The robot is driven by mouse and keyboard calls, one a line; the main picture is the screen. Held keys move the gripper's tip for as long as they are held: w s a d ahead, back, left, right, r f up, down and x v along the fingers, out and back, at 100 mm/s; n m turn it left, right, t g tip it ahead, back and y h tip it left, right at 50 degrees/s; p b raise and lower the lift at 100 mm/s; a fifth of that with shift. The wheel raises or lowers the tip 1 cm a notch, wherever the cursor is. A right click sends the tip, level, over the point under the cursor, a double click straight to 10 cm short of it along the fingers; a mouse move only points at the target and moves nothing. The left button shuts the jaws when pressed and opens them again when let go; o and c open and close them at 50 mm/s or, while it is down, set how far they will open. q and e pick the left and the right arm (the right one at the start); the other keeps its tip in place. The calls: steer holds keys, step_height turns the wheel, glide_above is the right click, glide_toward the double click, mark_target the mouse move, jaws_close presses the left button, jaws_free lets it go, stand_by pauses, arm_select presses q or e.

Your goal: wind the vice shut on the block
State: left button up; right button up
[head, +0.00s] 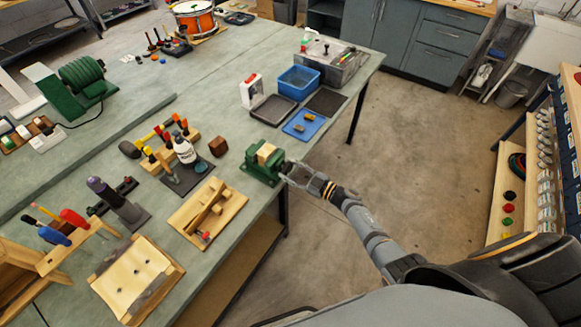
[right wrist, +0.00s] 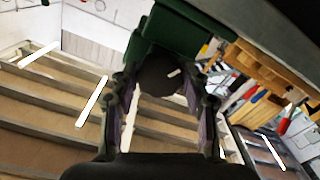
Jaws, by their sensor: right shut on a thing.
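The green vice (head: 259,175) stands at the front edge of the bench. A pale wooden block (head: 266,153) sits between its jaws; I cannot tell whether both jaws touch it. My right gripper (head: 288,171) reaches in from the right and is shut on the vice's dark handle at the vice's outer end. In the right wrist view, the two fingers (right wrist: 160,90) stand on either side of the dark round handle (right wrist: 158,73), with the green vice body (right wrist: 180,30) above it. The block is hidden in that view. My left gripper is not in view.
A blue tray (head: 306,126) with small parts lies behind the vice, near a blue bin (head: 299,82). A small brown block (head: 218,146) and a wooden board with a plane-like tool (head: 207,207) lie to the left. Open floor (head: 400,150) is right of the bench.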

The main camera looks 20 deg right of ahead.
steer(key=m, duration=0.2)
steer(key=m+p, duration=0.1)
steer(key=shift+s+f+m, duration=0.15)
steer(key=shift+f+m, duration=0.05)
steer(key=shift+m, duration=0.2)
steer(key=shift+m+p, duration=0.35)
steer(key=shift+m, duration=0.25)
steer(key=shift+d+f+m, duration=0.1)
steer(key=shift+f+m, duration=0.1)
steer(key=shift+m, duration=0.1)
steer(key=o, duration=0.8)
steer(key=shift+c, duration=0.2)
steer(key=o, duration=0.4)
steer(key=shift+s+d+r, duration=0.1)
steer(key=shift+r, duration=0.2)
steer(key=v, duration=0.7)
